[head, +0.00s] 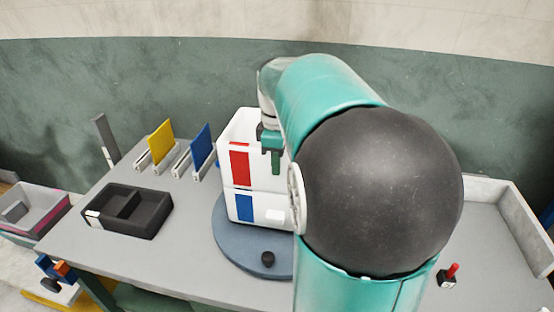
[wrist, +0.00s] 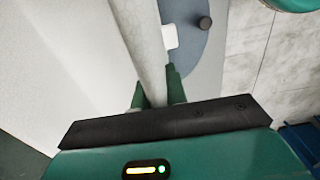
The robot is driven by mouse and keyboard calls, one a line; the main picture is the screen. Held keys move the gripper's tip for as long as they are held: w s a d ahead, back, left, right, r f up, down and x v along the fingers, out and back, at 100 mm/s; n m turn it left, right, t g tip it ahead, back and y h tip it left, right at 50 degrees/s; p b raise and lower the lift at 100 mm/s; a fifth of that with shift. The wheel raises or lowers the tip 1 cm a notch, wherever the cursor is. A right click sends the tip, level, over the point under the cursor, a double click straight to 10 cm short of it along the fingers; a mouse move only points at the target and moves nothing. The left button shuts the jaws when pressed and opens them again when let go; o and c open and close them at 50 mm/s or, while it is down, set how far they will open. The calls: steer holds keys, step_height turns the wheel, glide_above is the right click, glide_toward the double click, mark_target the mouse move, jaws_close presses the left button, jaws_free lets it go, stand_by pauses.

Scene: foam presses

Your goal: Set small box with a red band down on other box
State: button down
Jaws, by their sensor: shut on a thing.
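The small white box with a red band (head: 240,165) sits directly above a white box with a blue band (head: 245,208), and their sides look roughly in line. I see only a thin seam between them, so I cannot tell whether their full edges touch. The upper box is open-topped and upright. My gripper (head: 270,160) is shut on its wall near the rim. In the wrist view, the green fingers of my gripper (wrist: 157,88) straddle the white wall of the red-banded box (wrist: 135,40). My arm hides the right side of both boxes.
The lower box stands on a round blue-grey plate (head: 225,245) with a dark knob (head: 268,259). A black divided tray (head: 127,211), a yellow panel (head: 161,142) and a blue panel (head: 201,146) are to the left. A red-topped switch (head: 450,275) is at right.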

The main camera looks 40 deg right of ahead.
steer(key=c, duration=1.3)
jaws_free()
steer(key=shift+r, duration=0.15)
step_height(320, 180, up, 14)
steer(key=shift+f, duration=0.2)
steer(key=s+a+f+m+t, duration=0.2)
steer(key=a+f, duration=0.3)
steer(key=a, duration=0.3)
steer(key=s+a+f+m+t, duration=0.1)
steer(key=s+a+f+m, duration=0.2)
steer(key=a, duration=0.4)
steer(key=s+a+f+m+t, duration=0.2)
steer(key=s+a+f, duration=0.3)
steer(key=a, duration=0.3)
steer(key=shift+s+a+f+m+t, duration=0.15)
steer(key=shift+s+a+f, duration=0.05)
steer(key=shift+f, duration=0.2)
steer(key=shift+s+a+f+m+t, duration=0.15)
steer(key=shift+s+f, duration=0.05)
steer(key=shift+f, duration=0.2)
